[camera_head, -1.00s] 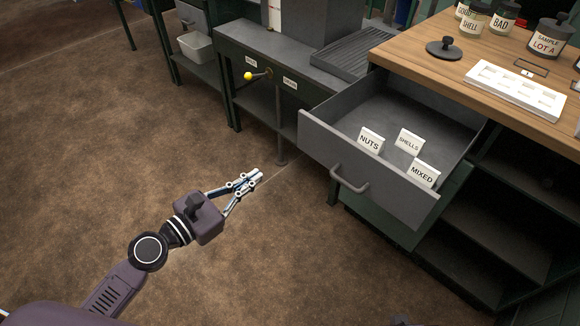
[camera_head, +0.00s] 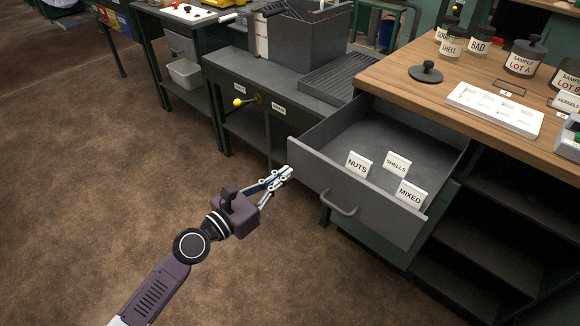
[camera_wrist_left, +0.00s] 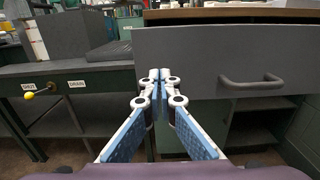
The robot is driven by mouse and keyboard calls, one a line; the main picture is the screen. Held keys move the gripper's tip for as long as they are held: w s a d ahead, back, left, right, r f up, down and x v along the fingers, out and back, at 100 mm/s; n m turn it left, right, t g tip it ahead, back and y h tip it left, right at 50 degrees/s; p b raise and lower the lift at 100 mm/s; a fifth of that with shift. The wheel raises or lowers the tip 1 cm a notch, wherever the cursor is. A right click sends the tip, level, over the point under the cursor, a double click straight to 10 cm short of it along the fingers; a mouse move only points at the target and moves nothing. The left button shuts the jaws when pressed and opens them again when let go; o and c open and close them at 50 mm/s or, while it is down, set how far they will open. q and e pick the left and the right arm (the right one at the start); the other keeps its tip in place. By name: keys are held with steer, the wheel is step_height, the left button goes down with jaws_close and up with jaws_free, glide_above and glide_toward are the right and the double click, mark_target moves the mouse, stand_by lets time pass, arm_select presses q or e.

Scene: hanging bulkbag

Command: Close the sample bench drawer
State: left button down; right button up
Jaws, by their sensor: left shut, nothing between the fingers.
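The grey sample bench drawer (camera_head: 350,208) is pulled well out from under the wooden bench top. Its bar handle (camera_head: 338,206) is on the front panel. Inside stand white cards reading NUTS, SHELLS and MIXED. My left gripper (camera_head: 287,172) is shut and empty, by the left end of the drawer front. In the left wrist view, the drawer front (camera_wrist_left: 210,62) spans ahead, with my left fingertips (camera_wrist_left: 160,76) before its left part and the handle (camera_wrist_left: 252,82) to their right. I cannot tell whether the fingertips touch the panel. My right gripper does not show.
A dark green stand (camera_head: 250,92) with a yellow-knobbed lever (camera_head: 239,102) is at left. The brown floor in front is clear.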

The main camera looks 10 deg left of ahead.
arm_select(q)
steer(key=shift+x, duration=1.35)
